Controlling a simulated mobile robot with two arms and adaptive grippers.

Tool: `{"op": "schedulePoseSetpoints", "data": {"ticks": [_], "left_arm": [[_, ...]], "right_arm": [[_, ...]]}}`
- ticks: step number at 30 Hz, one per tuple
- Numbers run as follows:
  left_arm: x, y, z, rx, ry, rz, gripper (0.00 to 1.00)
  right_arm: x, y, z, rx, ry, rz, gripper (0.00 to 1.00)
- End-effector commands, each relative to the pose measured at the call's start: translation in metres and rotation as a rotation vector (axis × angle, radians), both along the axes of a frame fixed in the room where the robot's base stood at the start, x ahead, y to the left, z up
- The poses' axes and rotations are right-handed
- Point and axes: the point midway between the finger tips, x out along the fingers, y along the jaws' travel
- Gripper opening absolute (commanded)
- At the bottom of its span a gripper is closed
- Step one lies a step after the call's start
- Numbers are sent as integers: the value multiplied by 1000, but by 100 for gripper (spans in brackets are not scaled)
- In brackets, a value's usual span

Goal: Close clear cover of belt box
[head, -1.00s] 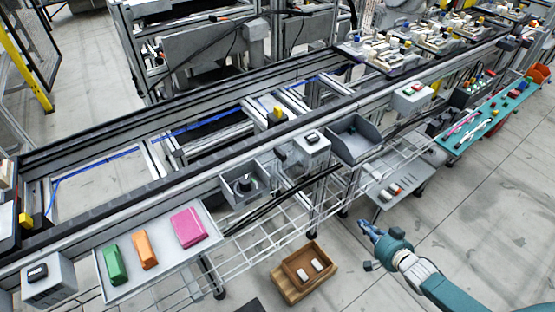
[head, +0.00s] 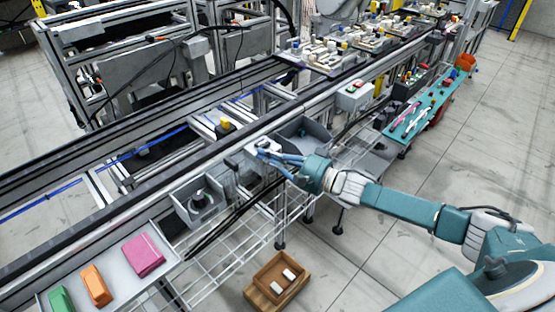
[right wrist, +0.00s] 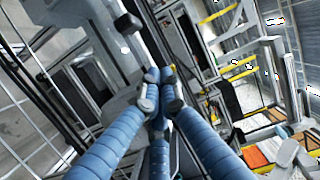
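A small light-grey box (head: 242,160), which looks like the belt box, is mounted on the near side of the conveyor rail. My right gripper (head: 262,148) is over this box in the head view and hides part of it. I cannot make out the clear cover or its angle, nor whether the fingers touch the box. In the right wrist view, the blue fingers of the right gripper (right wrist: 160,92) come together at their tips with nothing visible between them. My left gripper is not in view.
A grey bin (head: 310,130) is right of the box, and an open grey tray (head: 198,205) is left of it. A wire rack (head: 215,255) lies below. A wooden crate (head: 262,290) stands on the floor.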

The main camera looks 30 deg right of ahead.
Motion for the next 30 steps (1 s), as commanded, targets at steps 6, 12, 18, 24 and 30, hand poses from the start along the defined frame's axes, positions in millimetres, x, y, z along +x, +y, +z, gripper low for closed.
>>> {"op": "schedulePoseSetpoints", "data": {"ticks": [6, 12, 18, 24, 30], "left_arm": [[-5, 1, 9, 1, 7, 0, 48], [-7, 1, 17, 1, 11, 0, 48], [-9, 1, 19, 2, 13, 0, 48], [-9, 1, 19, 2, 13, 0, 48], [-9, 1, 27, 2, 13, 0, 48]], "right_arm": [[22, 27, 2, 3, 3, 3, 0], [14, 48, 1, 1, 2, 0, 0], [11, 55, 0, -1, 0, 0, 0], [11, 55, -1, -1, 0, -1, 0], [7, 66, 2, 2, 2, 1, 0]]}}
